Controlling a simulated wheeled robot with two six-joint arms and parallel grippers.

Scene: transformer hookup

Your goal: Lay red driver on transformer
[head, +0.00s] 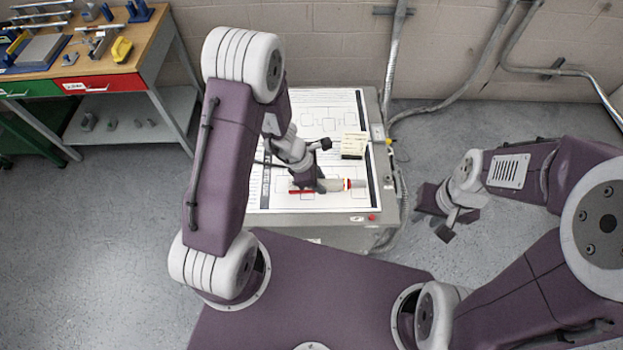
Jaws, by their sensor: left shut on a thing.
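The transformer (387,217) is a grey box with a white wiring diagram on its top, in the middle of the head view. My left gripper (322,186) is over the front part of this top and shut on the red driver (300,191). A thin red part shows left of the jaws. A pale piece with red and yellow bands shows right of them; I cannot tell whether it belongs to the driver. The jaws hide the middle. Whether the driver touches the top is unclear. My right gripper (447,221) is empty and open, right of the transformer.
A cream block with a dark side (354,145) stands on the transformer's top, behind right of my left gripper. Conduits and cables run along its right side and the wall. A wooden workbench (150,50) with tools stands at the back left.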

